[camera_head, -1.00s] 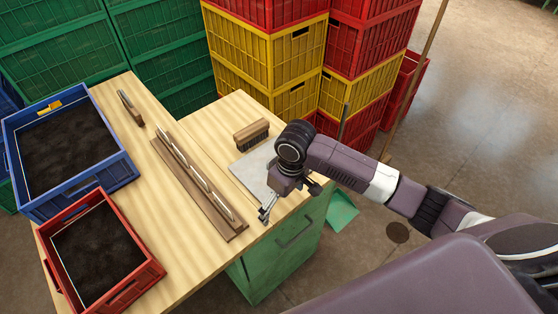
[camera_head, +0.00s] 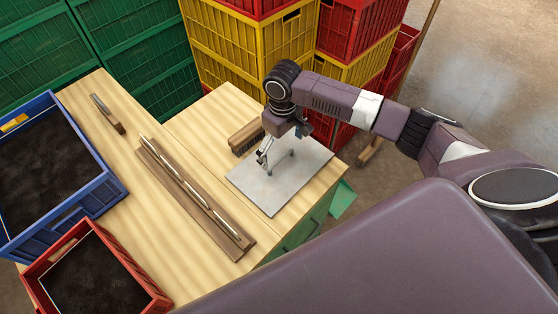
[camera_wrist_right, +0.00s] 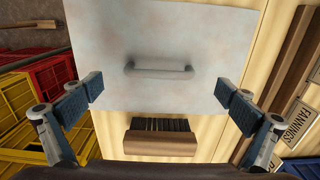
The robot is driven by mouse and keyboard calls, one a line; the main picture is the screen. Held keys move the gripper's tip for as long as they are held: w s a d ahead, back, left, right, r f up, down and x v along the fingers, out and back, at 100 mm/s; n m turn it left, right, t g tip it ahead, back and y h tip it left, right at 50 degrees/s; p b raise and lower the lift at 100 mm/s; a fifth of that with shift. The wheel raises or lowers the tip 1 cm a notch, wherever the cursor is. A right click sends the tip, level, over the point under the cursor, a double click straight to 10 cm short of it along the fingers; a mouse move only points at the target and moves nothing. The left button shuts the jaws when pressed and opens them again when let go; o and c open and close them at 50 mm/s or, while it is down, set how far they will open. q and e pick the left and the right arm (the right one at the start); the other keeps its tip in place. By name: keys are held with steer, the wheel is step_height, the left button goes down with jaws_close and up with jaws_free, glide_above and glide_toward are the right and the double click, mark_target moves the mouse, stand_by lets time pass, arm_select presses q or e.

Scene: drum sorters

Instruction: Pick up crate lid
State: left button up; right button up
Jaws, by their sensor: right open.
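The crate lid (camera_head: 283,197) is a flat grey metal sheet lying on the wooden table near its right end. It also fills the upper middle of the right wrist view (camera_wrist_right: 190,30). A raised bar handle (camera_wrist_right: 160,72) stands at its middle. My right gripper (camera_head: 281,148) is open and empty above the lid. In the right wrist view its two fingers (camera_wrist_right: 160,90) are spread wide, one on either side of the handle and nearer the camera. Whether the fingertips touch the lid cannot be told. My left gripper is not in view.
A brush (camera_head: 243,138) lies close behind the lid. A long board with a rod (camera_head: 195,195) lies left of it. A blue crate (camera_head: 100,190) and a red crate (camera_head: 140,275) with dark contents stand at left. Stacked yellow crates (camera_head: 230,45) rise behind the table.

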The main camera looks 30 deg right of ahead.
mark_target(281, 157)
step_height(281, 157, down, 3)
steer(key=shift+f+p, duration=0.15)
steer(key=shift+p, duration=0.55)
steer(key=shift+w+f, duration=0.15)
steer(key=shift+f, duration=0.8)
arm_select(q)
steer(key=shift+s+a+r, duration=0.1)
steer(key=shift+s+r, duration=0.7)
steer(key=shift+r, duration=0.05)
arm_select(e)
steer(key=c, duration=1.2)
steer(key=shift+c, duration=0.2)
